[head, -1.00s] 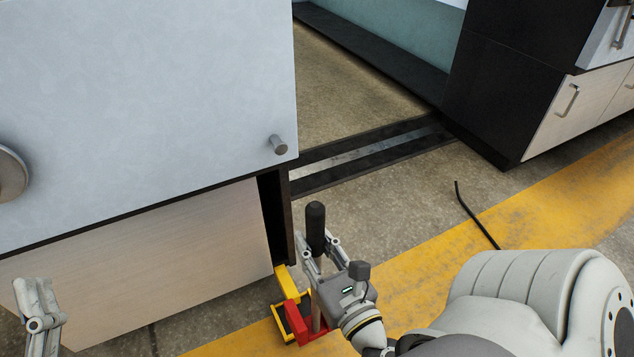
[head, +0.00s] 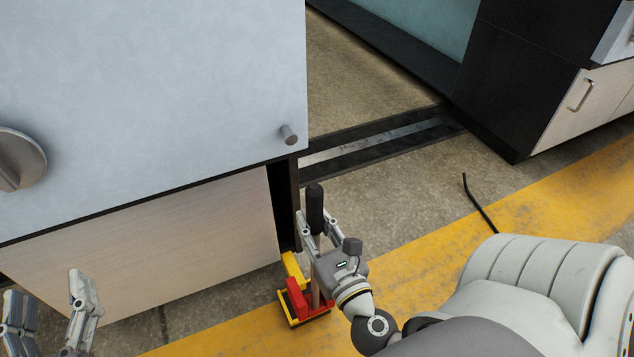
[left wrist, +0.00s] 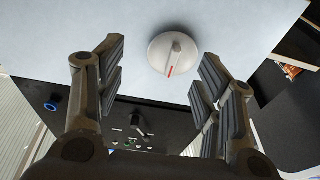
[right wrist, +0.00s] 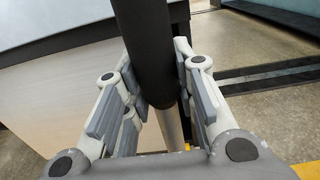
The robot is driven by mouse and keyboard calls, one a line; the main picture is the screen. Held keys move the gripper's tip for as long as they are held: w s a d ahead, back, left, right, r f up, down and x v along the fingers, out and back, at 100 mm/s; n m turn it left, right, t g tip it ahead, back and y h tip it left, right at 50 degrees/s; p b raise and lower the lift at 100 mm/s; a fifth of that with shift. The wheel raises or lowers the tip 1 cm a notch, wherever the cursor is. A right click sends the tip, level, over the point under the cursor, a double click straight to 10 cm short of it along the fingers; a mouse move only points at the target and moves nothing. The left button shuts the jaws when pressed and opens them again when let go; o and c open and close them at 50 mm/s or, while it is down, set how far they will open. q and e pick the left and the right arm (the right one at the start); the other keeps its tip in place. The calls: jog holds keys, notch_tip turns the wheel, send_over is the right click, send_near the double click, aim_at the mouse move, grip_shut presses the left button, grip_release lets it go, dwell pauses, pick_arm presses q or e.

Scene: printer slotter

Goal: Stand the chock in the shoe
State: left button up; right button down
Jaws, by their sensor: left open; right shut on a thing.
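The red chock (head: 297,300) is low in the head view, with a pole rising to a black handle (head: 315,207). The yellow shoe (head: 291,264) is on the floor by the cabinet's corner. The chock appears within or over the shoe's outline; whether it is fully seated cannot be told. My right gripper (head: 318,236) is shut on the chock's handle, below or at the black grip. The right wrist view shows its fingers around the black grip (right wrist: 148,45) and grey pole. My left gripper (head: 45,300) is open and empty, at the lower left before the cabinet.
The pale cabinet (head: 150,90) with a round dial (left wrist: 172,54) and a small knob (head: 289,135) fills the left. A floor track (head: 385,142) runs beside it toward a black cabinet (head: 510,75). A thin black rod (head: 480,203) stands over the yellow floor stripe (head: 560,190).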

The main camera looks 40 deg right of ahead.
jog(key=shift+p+x, duration=0.3)
jog(key=shift+x, duration=0.75)
pick_arm(q)
jog(key=shift+s+a+f+g+y+p, duration=0.2)
jog(key=shift+f+g, duration=0.6)
jog(key=shift+f, duration=0.55)
jog(key=shift+w+a+f+g+y+p, duration=0.1)
jog(key=shift+a+f+g+y, duration=0.15)
jog(key=shift+f+g, duration=0.85)
pick_arm(e)
jog(key=shift+w+d+f, duration=0.2)
jog(key=shift+w+f, duration=0.1)
jog(key=shift+w, duration=0.45)
jog(key=shift+w+d+f, duration=0.15)
jog(key=shift+w+f, duration=0.15)
jog(key=shift+w, duration=0.45)
jog(key=shift+w+d+f, duration=0.2)
jog(key=shift+w+f, duration=0.05)
jog(key=shift+w, duration=0.55)
pick_arm(q)
jog(key=shift+f, duration=0.3)
jog(key=shift+r+t, duration=0.2)
jog(key=shift+t, duration=0.2)
